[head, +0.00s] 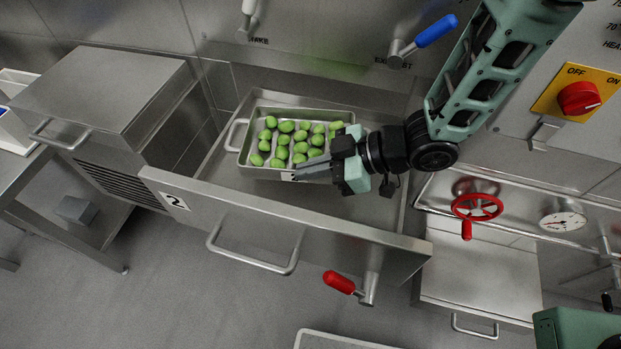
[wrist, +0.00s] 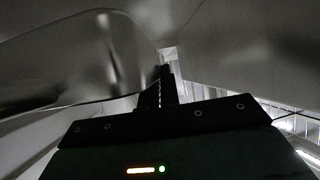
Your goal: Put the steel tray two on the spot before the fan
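A small white label shows by the fingertips. In the wrist view, my fingers (wrist: 164,85) look close together, with a curved steel surface (wrist: 75,60) to their left. I cannot tell whether they grip the rim. The fan and the spot before it are not identifiable.
The drawer front (head: 290,217) with its handle stands in front of the tray. A steel cabinet (head: 105,85) is at left. A red-handled lever (head: 340,283) is below the drawer, a blue-handled lever (head: 435,31) above.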

